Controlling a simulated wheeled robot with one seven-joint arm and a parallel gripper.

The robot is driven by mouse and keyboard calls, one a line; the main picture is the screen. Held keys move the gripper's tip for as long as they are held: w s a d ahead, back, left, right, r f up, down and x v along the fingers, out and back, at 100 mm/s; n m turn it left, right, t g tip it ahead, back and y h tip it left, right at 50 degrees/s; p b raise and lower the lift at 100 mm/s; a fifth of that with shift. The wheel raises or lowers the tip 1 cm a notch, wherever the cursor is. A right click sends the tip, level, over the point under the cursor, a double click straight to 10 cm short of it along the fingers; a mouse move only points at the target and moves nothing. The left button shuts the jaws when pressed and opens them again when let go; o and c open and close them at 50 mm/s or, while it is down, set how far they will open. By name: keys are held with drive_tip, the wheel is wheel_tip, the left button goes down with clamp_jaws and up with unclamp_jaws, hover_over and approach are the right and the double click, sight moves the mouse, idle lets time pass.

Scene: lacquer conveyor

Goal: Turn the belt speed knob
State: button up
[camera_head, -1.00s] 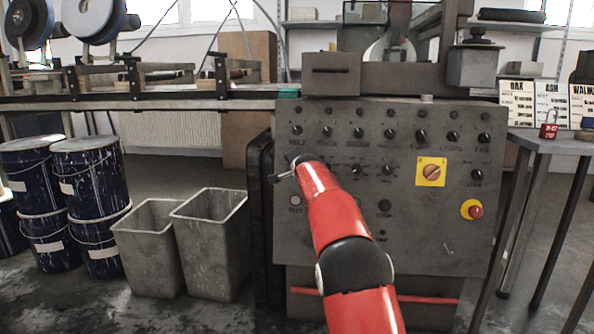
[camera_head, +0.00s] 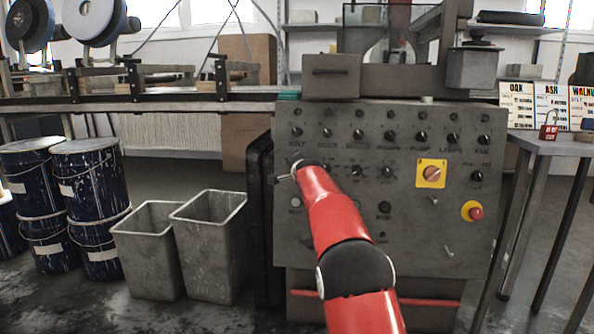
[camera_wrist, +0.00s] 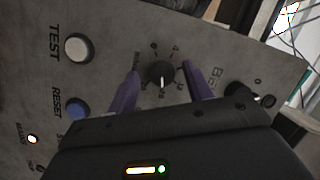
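A black knob (camera_wrist: 161,75) with a white pointer line and scale marks around it sits on the grey control panel (camera_head: 340,235). Its own label is too blurred to read; part of a word starting "BE" shows to its right in the wrist view. My gripper (camera_wrist: 161,70) has its two purple fingers apart, one on each side of this knob, with visible gaps. In the head view my gripper (camera_head: 290,172) is at the panel's left side, below the switch marked BELT (camera_head: 297,132), and hides the knob.
A white TEST button (camera_wrist: 78,47) and a blue RESET button (camera_wrist: 77,108) are near the fingers. A yellow-plated rotary switch (camera_head: 431,173) and a red stop button (camera_head: 475,211) are further right. Grey bins (camera_head: 212,250) stand left of the panel.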

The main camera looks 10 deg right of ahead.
drive_tip(key=v, duration=0.7)
drive_tip(key=shift+s, duration=0.35)
drive_tip(key=shift+r, duration=0.1)
drive_tip(key=s+f+n+g, duration=0.2)
drive_tip(key=s+n+g, duration=0.3)
drive_tip(key=s, duration=2)
drive_tip(key=s+f+n+g, duration=0.2)
drive_tip(key=s+f+n, duration=0.35)
drive_tip(key=s, duration=0.85)
drive_tip(key=s+f+n+g, duration=0.25)
drive_tip(key=s+f, duration=0.55)
drive_tip(key=s, duration=0.5)
wheel_tip(320, 180, up, 13)
drive_tip(key=p, duration=1.3)
drive_tip(key=shift+s+a, duration=0.2)
